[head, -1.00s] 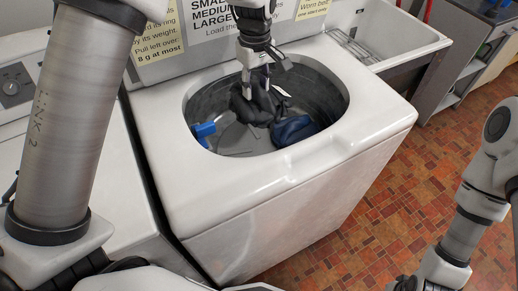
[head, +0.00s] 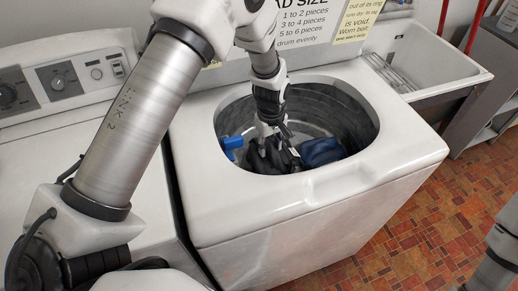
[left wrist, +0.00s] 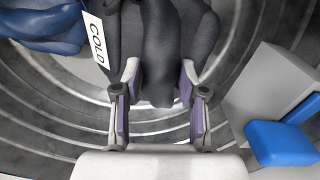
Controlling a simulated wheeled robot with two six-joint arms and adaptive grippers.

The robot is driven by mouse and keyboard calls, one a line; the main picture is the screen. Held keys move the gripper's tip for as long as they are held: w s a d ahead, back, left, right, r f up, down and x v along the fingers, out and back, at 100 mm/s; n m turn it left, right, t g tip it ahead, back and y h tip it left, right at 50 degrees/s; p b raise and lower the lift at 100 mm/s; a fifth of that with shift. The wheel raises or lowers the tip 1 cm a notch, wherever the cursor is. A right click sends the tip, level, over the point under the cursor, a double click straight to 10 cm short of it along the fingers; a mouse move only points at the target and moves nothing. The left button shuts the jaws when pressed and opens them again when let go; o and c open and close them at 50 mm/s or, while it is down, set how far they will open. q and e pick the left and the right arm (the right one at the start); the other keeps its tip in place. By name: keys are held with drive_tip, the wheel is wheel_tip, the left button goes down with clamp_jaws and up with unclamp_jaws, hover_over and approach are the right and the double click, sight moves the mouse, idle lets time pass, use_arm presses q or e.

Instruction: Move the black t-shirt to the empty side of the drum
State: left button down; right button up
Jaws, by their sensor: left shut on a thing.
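The black t-shirt (head: 272,158) is bunched low in the front of the drum (head: 345,112), between a blue thing on the left and a dark blue garment on the right. My left gripper (head: 267,138) reaches down through the washer's opening and is shut on it. In the left wrist view, dark cloth (left wrist: 168,50) hangs between the two fingers of the left gripper (left wrist: 160,95). A white tag (left wrist: 96,38) reading "COLD" lies beside it. Whether the shirt touches the drum floor is hard to tell. My right gripper is out of view.
The dark blue garment (head: 321,152) lies in the drum; it also shows in the left wrist view (left wrist: 45,22). The blue thing (head: 232,144) appears joined to a grey block (left wrist: 262,95). The washer's white rim (head: 200,150) surrounds the opening. A sink (head: 425,55) stands behind right.

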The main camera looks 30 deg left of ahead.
sight(259, 159)
use_arm(q)
drive_tip(key=shift+s+a+r+p, duration=0.1)
drive_tip(key=shift+s+a+p, duration=0.25)
drive_tip(key=shift+s+a, duration=0.75)
drive_tip(key=shift+s+f, duration=0.2)
drive_tip(key=shift+f, duration=0.4)
drive_tip(key=shift+w+f, duration=0.1)
drive_tip(key=shift+f, duration=0.05)
drive_tip(key=shift+d+f, duration=0.1)
drive_tip(key=shift+f, duration=0.15)
drive_tip(key=shift+f, duration=0.4)
drive_tip(key=c, duration=0.9)
unclamp_jaws()
drive_tip(key=shift+r, duration=0.15)
wheel_tip(259, 159, up, 13)
drive_tip(key=shift+r+b, duration=0.1)
drive_tip(key=shift+b, duration=0.2)
